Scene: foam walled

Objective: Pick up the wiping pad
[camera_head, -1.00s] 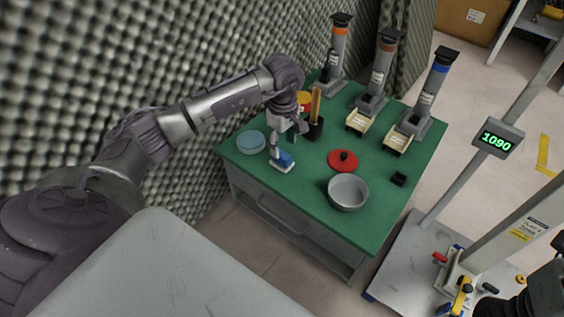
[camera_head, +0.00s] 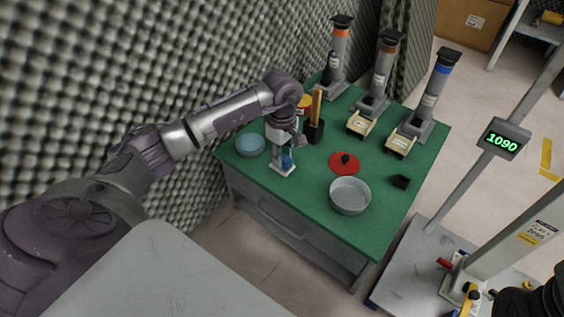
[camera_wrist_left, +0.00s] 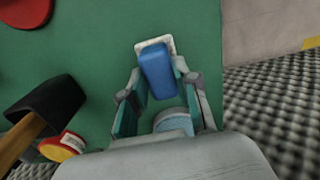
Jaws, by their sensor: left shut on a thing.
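The wiping pad has a blue grip block on a white base. It shows in the wrist view (camera_wrist_left: 157,72) between my left fingers, with the white base beyond the block. In the head view the pad (camera_head: 287,162) is at the green table's near left part, partly hidden by the gripper. My left gripper (camera_head: 284,158) points down and is shut on the blue block; it also shows in the wrist view (camera_wrist_left: 160,95). Whether the white base touches the table I cannot tell. My right gripper is not clearly in view.
On the green table (camera_head: 310,190), a blue round dish (camera_head: 250,144) stands left of the pad. Three dispensers (camera_head: 430,95) stand at the back. Foam wall (camera_head: 190,60) bounds the left.

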